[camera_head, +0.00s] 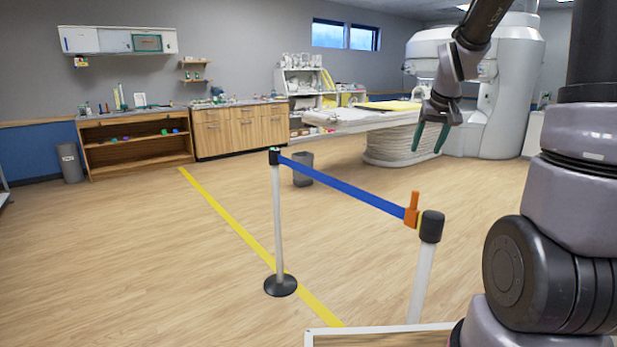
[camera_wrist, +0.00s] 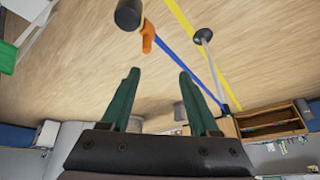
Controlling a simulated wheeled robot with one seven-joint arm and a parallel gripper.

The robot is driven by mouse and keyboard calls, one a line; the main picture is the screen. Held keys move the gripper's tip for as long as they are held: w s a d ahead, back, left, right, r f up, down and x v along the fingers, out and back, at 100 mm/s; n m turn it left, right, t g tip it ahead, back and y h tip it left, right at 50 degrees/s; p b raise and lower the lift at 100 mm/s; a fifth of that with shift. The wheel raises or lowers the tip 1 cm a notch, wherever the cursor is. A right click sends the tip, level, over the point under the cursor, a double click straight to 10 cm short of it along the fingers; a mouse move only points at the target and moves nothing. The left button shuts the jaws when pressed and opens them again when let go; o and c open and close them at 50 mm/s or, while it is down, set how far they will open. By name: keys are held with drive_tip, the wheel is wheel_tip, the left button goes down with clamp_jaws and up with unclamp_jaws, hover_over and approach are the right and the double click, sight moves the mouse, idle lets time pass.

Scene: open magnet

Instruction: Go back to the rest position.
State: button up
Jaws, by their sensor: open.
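My gripper (camera_head: 430,137) has two green fingers and hangs in the air at the upper right of the head view, in front of the scanner. It is open, and nothing shows between its fingers. In the wrist view my gripper (camera_wrist: 155,95) also shows open, with bare floor between the fingertips. My arm comes down from the top right of the head view.
A blue belt (camera_head: 345,187) runs between a far post (camera_head: 278,220) and a near post (camera_head: 424,270), with an orange clip (camera_head: 412,210) at its near end. Behind stand the scanner (camera_head: 510,100), its bed (camera_head: 365,119) and wooden cabinets (camera_head: 240,130). Open floor lies left.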

drive_tip(key=s+a+r+m, duration=0.1)
drive_tip(key=s+a+r, duration=0.1)
drive_tip(key=s, duration=0.5)
drive_tip(key=s+a+r+t+y, duration=0.1)
drive_tip(key=s+a+r, duration=0.2)
drive_tip(key=s+r, duration=0.2)
drive_tip(key=s+a+r+m+t+y, duration=0.1)
drive_tip(key=s+a+r, duration=0.2)
drive_tip(key=s, duration=0.8)
drive_tip(key=shift+s+r+m, duration=0.15)
drive_tip(key=shift+r+m, duration=0.15)
drive_tip(key=shift+r, duration=0.2)
